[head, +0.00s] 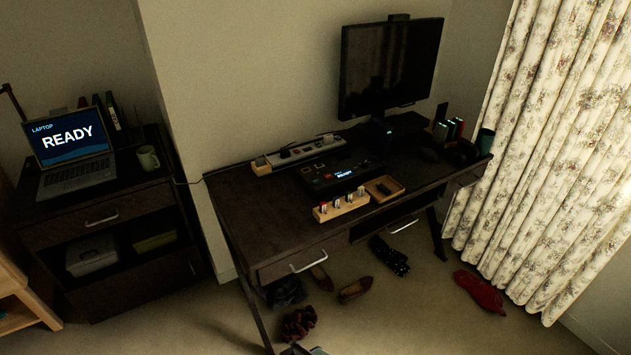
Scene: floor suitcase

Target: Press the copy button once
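A dark flat device (322,187) lies on the desk, with a small lit screen (345,174) reading READY. Small pale-edged square shapes and an orange-tinted spot show on its top. They are too small to read, so I cannot tell which one is the copy button. My gripper is not recognisable in the head view.
The dark desk (255,215) also bears a power strip (300,151), a wooden block with several small sticks (341,207), a small tray (384,189) and a monitor (390,66). A laptop (75,150) stands on the left cabinet. Shoes (355,290) and a red item (480,291) litter the floor.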

